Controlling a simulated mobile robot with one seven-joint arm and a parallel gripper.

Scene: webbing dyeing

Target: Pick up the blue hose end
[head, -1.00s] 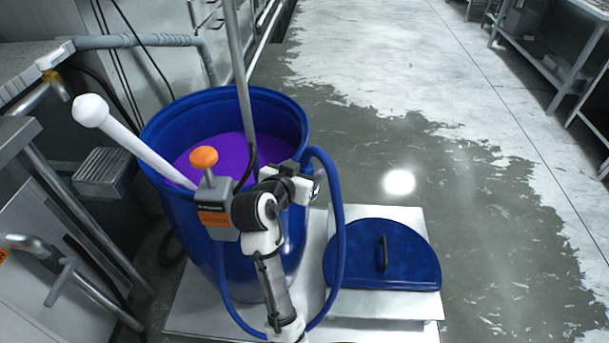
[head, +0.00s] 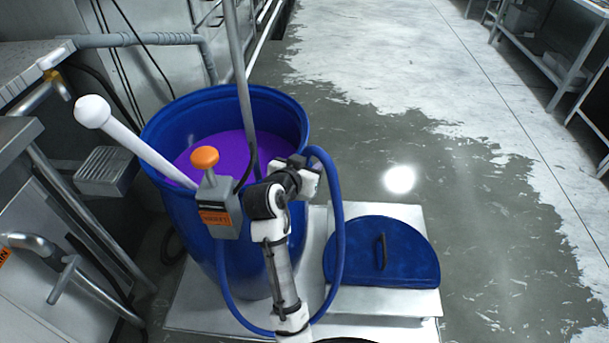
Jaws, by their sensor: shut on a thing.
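The blue hose (head: 339,230) arches up beside the right side of the blue barrel and loops down to the platform. Its upper end bends over at the barrel's right rim. My gripper (head: 313,168) is at that upper end, shut on the hose end. The arm links hide part of the hose end and the fingers are small in the head view. The blue barrel (head: 193,230) is open and holds purple liquid (head: 225,150).
A blue half-round lid (head: 355,255) lies on the metal platform (head: 390,301) to the right. A grey box with an orange knob (head: 205,157) is on the barrel's front. A white-tipped rod (head: 140,140) and a metal pole (head: 240,70) stick out of the barrel. Open floor lies right.

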